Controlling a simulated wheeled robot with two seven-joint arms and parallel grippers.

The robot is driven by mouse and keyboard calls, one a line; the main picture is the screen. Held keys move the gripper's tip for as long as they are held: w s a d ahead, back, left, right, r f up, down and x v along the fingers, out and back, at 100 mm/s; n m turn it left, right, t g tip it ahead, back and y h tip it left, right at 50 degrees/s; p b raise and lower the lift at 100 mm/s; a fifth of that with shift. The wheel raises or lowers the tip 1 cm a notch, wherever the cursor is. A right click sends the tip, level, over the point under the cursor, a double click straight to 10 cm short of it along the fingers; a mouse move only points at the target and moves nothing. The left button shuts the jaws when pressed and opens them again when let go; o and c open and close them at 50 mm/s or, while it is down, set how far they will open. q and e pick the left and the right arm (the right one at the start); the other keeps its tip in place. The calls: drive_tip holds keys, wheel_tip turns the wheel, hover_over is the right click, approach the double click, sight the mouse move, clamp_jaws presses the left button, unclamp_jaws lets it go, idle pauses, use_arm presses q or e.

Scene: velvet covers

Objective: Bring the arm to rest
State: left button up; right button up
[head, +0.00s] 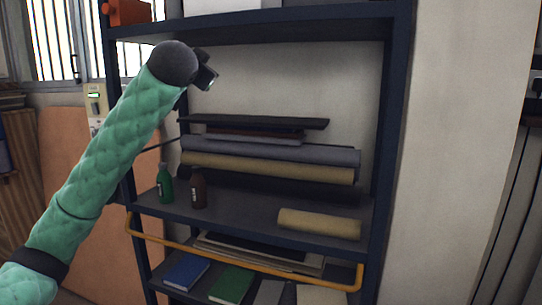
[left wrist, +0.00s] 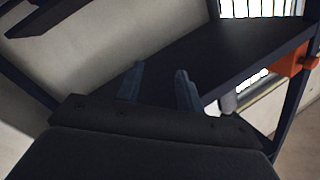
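My left arm, in a green quilted cover, reaches up from the lower left in the head view. Its wrist is in front of the upper left of a dark blue shelf rack (head: 393,130). In the left wrist view my left gripper (left wrist: 160,88) shows two dark fingers standing apart with nothing between them. Beyond them is the dark underside of a shelf board (left wrist: 185,65). My right gripper is in neither view.
Rolled fabric (head: 270,151) and a tan roll (head: 318,224) lie on the middle shelf. A green bottle (head: 166,187) and a brown bottle (head: 198,190) stand there. A yellow rail (head: 250,261) crosses the front. Books (head: 186,272) lie below. An orange object (head: 128,12) sits at the rack's top left.

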use_arm(q)
drive_tip(key=s+f+n+g, duration=0.2)
drive_tip(key=f+g, duration=0.1)
drive_tip(key=f, duration=1.9)
drive_tip(key=s+f+n+g, duration=0.1)
drive_tip(key=s+f+g, duration=0.15)
drive_tip(key=f, duration=1.95)
drive_tip(key=s+f+n+g, duration=0.1)
drive_tip(key=s+f, duration=0.4)
drive_tip(key=f, duration=0.4)
drive_tip(key=s+f+g, duration=0.2)
drive_tip(key=s+f, duration=0.2)
drive_tip(key=f, duration=0.4)
drive_tip(key=s+f+n+g, duration=0.1)
drive_tip(key=s+f, duration=0.4)
drive_tip(key=f, duration=0.4)
drive_tip(key=s+d+f+g, duration=0.1)
drive_tip(key=s+f+g, duration=0.2)
drive_tip(key=s+f, duration=0.9)
drive_tip(key=s+f+g, duration=0.4)
drive_tip(key=s+f, duration=0.8)
drive_tip(key=s, duration=0.8)
drive_tip(key=shift+s+d+f+n+h, duration=0.15)
drive_tip(key=shift+s+d+n+h, duration=0.15)
drive_tip(key=shift+d+n, duration=0.1)
